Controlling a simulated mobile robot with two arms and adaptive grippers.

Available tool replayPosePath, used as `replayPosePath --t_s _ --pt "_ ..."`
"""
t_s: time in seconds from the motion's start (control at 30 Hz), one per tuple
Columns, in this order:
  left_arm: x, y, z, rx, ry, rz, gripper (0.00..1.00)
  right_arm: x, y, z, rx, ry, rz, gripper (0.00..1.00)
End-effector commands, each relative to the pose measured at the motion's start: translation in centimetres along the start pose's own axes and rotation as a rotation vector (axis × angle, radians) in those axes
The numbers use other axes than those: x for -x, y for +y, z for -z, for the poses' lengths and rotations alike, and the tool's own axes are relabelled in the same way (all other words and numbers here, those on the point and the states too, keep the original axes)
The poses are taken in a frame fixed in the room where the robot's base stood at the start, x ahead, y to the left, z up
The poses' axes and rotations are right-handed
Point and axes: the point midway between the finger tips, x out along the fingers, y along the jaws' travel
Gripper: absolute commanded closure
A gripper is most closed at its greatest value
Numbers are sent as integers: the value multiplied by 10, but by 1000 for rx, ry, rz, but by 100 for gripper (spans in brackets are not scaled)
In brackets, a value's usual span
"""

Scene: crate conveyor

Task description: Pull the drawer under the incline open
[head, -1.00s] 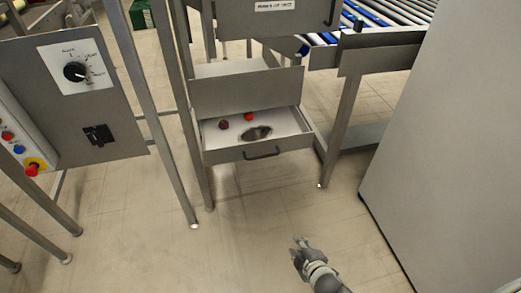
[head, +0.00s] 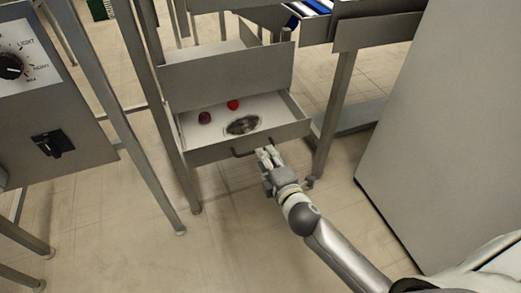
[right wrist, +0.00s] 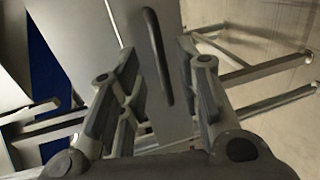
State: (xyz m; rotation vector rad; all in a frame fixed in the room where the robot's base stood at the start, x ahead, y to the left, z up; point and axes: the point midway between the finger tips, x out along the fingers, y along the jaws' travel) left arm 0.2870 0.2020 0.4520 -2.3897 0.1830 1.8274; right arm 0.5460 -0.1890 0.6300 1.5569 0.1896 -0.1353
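The grey drawer (head: 295,130) under the metal frame stands partly open, its white floor showing. In it lie a dark red round item (head: 204,118), a bright red one (head: 233,104) and a dark oval spot or opening (head: 243,125). A dark bar handle (head: 240,153) is on the drawer front; in the right wrist view it shows (right wrist: 158,57) ahead, between the lines of the two fingers. My right gripper (head: 267,155) is open at the handle's right part in the head view. Whether it touches the handle I cannot tell. My left gripper is out of view.
A control panel with a dial (head: 10,66) and a switch (head: 53,143) stands at the left on metal legs. A large grey cabinet (head: 440,120) is at the right. A roller conveyor (head: 318,6) is at the top. The floor before the drawer is clear.

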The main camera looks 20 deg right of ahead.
Motion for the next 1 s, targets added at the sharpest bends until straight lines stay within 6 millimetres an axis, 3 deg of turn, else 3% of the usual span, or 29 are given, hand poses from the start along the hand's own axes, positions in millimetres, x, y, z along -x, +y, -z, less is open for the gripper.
replayPosePath --t_s 0.3,0.77,1.0 --pt "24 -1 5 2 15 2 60 -44 -1 1 -2 1 0 68" --pt "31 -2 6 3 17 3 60 -53 0 0 -2 1 1 68" --pt "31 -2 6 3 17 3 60 -53 -1 0 -2 1 1 99"
